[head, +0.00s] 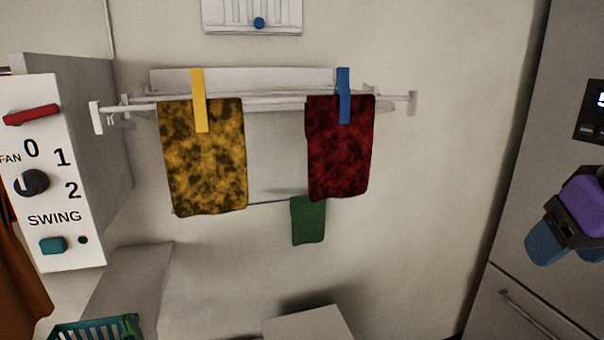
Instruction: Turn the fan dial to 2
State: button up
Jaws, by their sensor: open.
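The fan dial (31,183) is a round black knob on the white control panel (62,245) at the left of the head view. A pale mark shows on its left half; I cannot tell exactly which number it points at. The printed 0 is above the knob, the 1 is up and right, and the 2 (73,190) is directly to its right. The label FAN is to the upper left. Nothing touches the dial. A purple and blue part of my arm shows at the far right edge, far from the dial. I cannot make out any gripper fingers there.
A red handle (31,114) sits above the dial, and a teal button (53,245) below it. A wall rack (270,98) holds a yellow cloth (205,165) and a red cloth (340,150). A green basket (95,329) is below.

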aim_at(31, 182)
jog(key=u, duration=1.5)
